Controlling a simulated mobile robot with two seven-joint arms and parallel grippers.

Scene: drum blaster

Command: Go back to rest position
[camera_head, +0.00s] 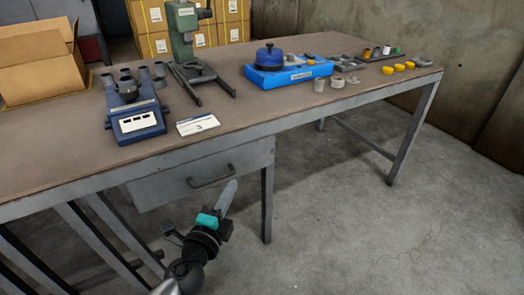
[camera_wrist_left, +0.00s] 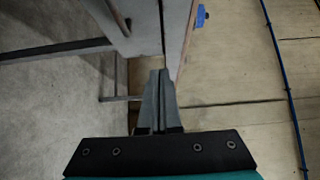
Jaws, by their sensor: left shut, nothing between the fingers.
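My left gripper (camera_head: 228,195) is in front of the workbench's drawer side, below the level of the tabletop. It is apart from everything on the bench. In the left wrist view its two fingers (camera_wrist_left: 158,90) are closed together with nothing between them. My right gripper shows in neither view.
The workbench (camera_head: 290,122) has a drawer (camera_head: 205,172) with a handle on its front. On top stand a blue device (camera_head: 136,115), a green press (camera_head: 184,45), a blue tray (camera_head: 292,74) and small parts. Cardboard boxes (camera_head: 35,60) stand at left. The floor (camera_head: 370,230) at right is clear.

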